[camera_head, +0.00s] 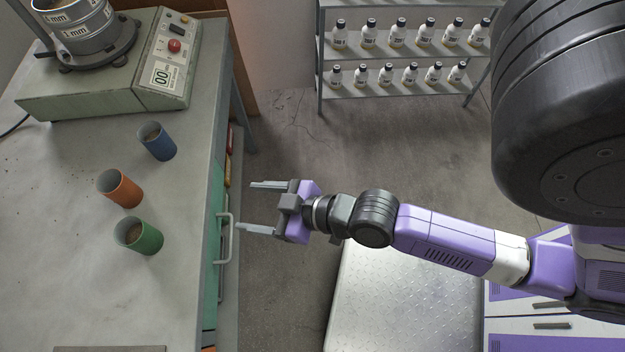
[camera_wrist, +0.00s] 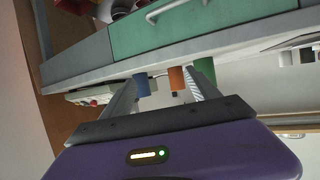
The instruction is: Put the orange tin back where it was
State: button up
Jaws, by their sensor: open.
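The orange tin (camera_head: 122,189) stands upright on the bench (camera_head: 60,250), between a blue tin (camera_head: 158,142) and a green tin (camera_head: 139,236). All three are open-topped and hold some brownish contents. My gripper (camera_head: 257,207) is open and empty, out over the floor to the right of the bench edge, with its fingers pointing left towards the bench. In the wrist view the orange tin (camera_wrist: 177,78) shows beyond the fingers (camera_wrist: 163,97), with the blue tin (camera_wrist: 142,85) and green tin (camera_wrist: 205,70) at its sides.
A sieve shaker (camera_head: 110,70) with a control box stands at the back of the bench. The bench front has a green drawer with a handle (camera_head: 224,238). A rack of bottles (camera_head: 400,52) stands at the back. A flat plate (camera_head: 110,349) lies at the bench's near edge.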

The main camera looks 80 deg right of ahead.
jog(key=s+a+r+t, duration=0.1)
jog(key=s+a+r, duration=0.2)
jog(key=s+r, duration=0.7)
jog(key=s, duration=0.3)
jog(key=shift+s+a+t, duration=0.15)
jog(key=shift+a+t, duration=0.05)
jog(key=shift+t, duration=0.2)
